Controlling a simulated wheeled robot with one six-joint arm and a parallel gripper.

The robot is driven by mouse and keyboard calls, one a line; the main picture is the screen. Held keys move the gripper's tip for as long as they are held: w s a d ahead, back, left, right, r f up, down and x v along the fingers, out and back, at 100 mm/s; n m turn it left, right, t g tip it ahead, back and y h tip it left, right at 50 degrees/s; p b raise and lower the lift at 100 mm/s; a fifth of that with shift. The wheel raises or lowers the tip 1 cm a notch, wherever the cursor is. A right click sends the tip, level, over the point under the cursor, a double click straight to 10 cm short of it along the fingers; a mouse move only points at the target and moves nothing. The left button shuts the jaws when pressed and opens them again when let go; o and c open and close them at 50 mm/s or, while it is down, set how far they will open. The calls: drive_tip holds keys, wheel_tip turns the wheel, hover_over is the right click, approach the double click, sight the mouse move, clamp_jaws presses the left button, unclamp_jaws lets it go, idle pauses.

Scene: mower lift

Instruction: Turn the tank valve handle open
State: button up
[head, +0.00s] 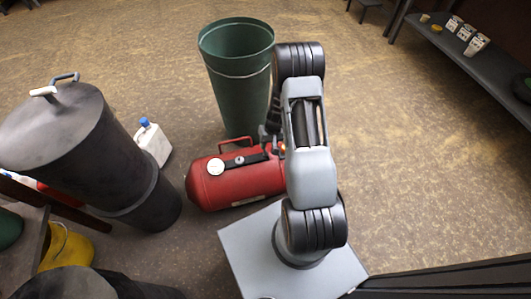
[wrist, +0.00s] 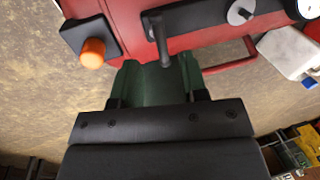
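The red tank (head: 230,185) lies on the floor in front of my base in the head view. It fills the upper part of the wrist view (wrist: 215,40). The valve handle is a dark grey lever (wrist: 160,38) on the tank's black top strip. My gripper (wrist: 157,80) is below it in the wrist picture, with its fingers apart on either side of the lever's lower end. Whether they touch the lever I cannot tell. In the head view my gripper (head: 268,133) is small and dark, partly hidden by my arm, and the lever is not clear.
A green bin (head: 238,75) stands just beyond the tank. A white jug (head: 153,145) and a large dark drum (head: 70,130) are on the left. An orange knob (wrist: 92,52) and a red carry handle (wrist: 232,62) flank the lever. Floor to the right is clear.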

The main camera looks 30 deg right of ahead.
sight(265, 152)
drive_tip(key=shift+w+a+f+b, duration=0.15)
drive_tip(key=shift+f+b, duration=0.1)
drive_tip(key=shift+f, duration=0.65)
drive_tip(key=shift+s+a+f+b, duration=0.1)
drive_tip(key=shift+a+f+b, duration=0.1)
drive_tip(key=shift+f, duration=0.65)
drive_tip(key=shift+w+a+f+b, duration=0.15)
drive_tip(key=shift+f+b, duration=0.1)
drive_tip(key=shift+f, duration=0.65)
drive_tip(key=shift+s, duration=0.1)
drive_tip(key=shift+c, duration=0.2)
clamp_jaws()
